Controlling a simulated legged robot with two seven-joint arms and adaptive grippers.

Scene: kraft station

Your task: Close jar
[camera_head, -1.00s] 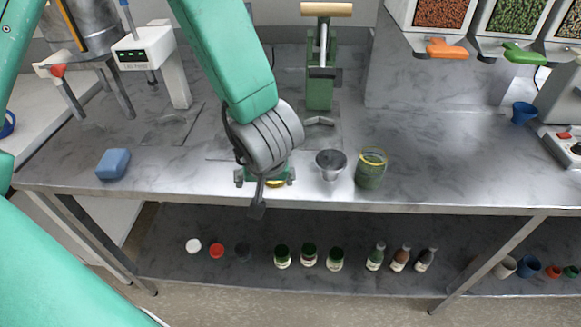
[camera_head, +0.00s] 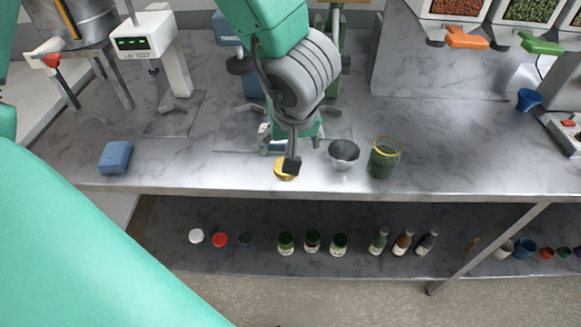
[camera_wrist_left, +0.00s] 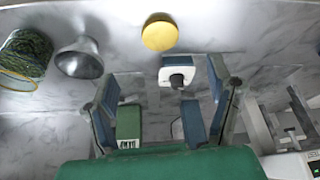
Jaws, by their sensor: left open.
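The jar (camera_head: 383,162) is green-filled glass with a yellow rim and an open-looking top. It stands upright on the steel counter, right of a metal funnel (camera_head: 344,153). In the left wrist view the jar (camera_wrist_left: 22,62) is at the upper left. A round yellow lid (camera_head: 284,170) lies near the counter's front edge, partly covered by a dark fingertip in the head view. The lid (camera_wrist_left: 159,33) is fully visible at the top of the wrist view. My left gripper (camera_head: 290,148) is above the counter beside the lid, its fingers (camera_wrist_left: 160,105) apart and empty. My right gripper is not in view.
A blue block (camera_head: 115,157) lies at the left of the counter (camera_head: 220,178). A white tester (camera_head: 146,40) stands behind it, and a green press is behind my left arm. Bottles and small lids stand on the lower shelf (camera_head: 200,258).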

